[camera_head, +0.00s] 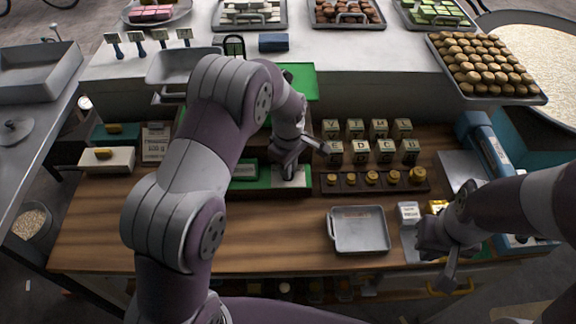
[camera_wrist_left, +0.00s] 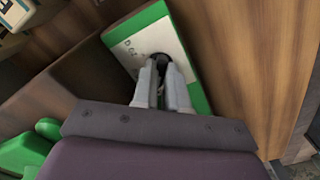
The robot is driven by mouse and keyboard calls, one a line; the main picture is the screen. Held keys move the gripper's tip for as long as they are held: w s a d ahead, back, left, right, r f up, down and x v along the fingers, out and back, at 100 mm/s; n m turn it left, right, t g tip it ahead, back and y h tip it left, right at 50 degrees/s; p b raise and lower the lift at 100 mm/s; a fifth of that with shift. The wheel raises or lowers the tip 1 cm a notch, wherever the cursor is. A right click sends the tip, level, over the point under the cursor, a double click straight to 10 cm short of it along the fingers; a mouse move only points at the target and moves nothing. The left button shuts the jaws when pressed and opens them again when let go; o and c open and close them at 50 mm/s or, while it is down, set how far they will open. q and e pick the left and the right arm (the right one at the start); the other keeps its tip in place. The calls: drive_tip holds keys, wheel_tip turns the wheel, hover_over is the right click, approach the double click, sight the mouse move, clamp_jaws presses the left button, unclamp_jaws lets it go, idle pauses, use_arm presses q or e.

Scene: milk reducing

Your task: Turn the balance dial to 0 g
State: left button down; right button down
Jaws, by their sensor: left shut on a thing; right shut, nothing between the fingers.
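The green balance (camera_head: 250,175) stands mid-table, partly hidden behind my left arm. In the left wrist view its pale, marked panel (camera_wrist_left: 128,48) has a green border, and the dark round dial (camera_wrist_left: 161,59) sits on it. My left gripper (camera_wrist_left: 161,82) is shut on the dial, with a finger on each side. In the head view my left gripper (camera_head: 290,172) is at the balance's front right. The dial's setting cannot be read. My right gripper (camera_head: 447,277) is shut and empty, low at the right by the table's front edge.
A row of brass weights (camera_head: 372,178) and lettered cubes (camera_head: 360,152) stand right of the balance. An empty grey tray (camera_head: 358,247) lies in front of the weights. A white block (camera_head: 408,212) sits near my right gripper. Bare wood lies front left.

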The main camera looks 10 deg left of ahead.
use_arm(q)
drive_tip(key=shift+w+r+n, duration=0.1)
drive_tip(key=shift+n, duration=0.8)
drive_tip(key=c, duration=1.2)
unclamp_jaws()
drive_tip(key=shift+o, duration=0.2)
wheel_tip(320, 180, up, 6)
drive_tip(key=shift+r+b, duration=0.15)
drive_tip(key=shift+b, duration=0.7)
wheel_tip(320, 180, up, 6)
drive_tip(key=p, duration=0.3)
drive_tip(key=shift+r, duration=0.2)
